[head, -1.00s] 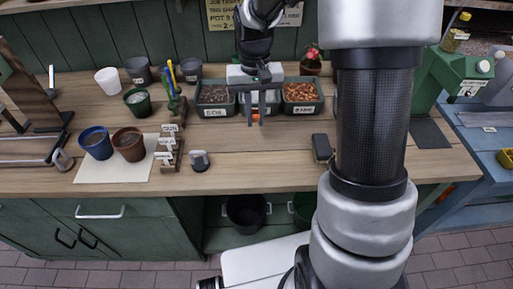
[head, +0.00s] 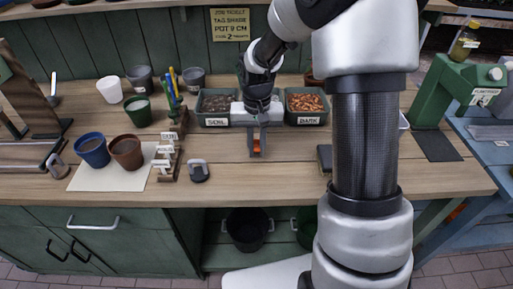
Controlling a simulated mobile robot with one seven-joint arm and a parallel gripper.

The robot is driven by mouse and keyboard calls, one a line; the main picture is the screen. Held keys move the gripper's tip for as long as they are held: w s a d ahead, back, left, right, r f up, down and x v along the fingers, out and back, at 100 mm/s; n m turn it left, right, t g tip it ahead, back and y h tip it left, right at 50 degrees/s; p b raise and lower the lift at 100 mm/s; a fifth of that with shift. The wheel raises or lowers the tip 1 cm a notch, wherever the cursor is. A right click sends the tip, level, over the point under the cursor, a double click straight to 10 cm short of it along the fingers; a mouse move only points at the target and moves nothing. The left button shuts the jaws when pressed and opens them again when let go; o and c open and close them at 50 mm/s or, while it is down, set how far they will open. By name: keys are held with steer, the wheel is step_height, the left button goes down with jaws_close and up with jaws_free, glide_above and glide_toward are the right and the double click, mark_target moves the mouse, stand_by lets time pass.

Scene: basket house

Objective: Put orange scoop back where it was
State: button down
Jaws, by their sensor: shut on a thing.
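My gripper (head: 256,148) points down over the workbench, in front of the row of green bins. It is shut on the orange scoop (head: 257,147), of which only a small orange part shows between the fingers. The bin labelled SOIL (head: 216,121) is left of the gripper and holds dark soil. The bin labelled BARK (head: 307,120) is to the right and holds brown bark chips. The middle bin is mostly hidden behind my gripper and wrist.
Several pots stand at the left, including a blue pot (head: 93,152) and a brown pot (head: 127,152) on a pale mat (head: 88,182). A rack of tags (head: 167,157) and a small grey object (head: 198,171) are nearer. The bench front (head: 260,178) is clear. A dark block (head: 325,158) lies right.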

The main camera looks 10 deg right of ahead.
steer(key=shift+r, duration=0.1)
steer(key=c, duration=1.7)
jaws_free()
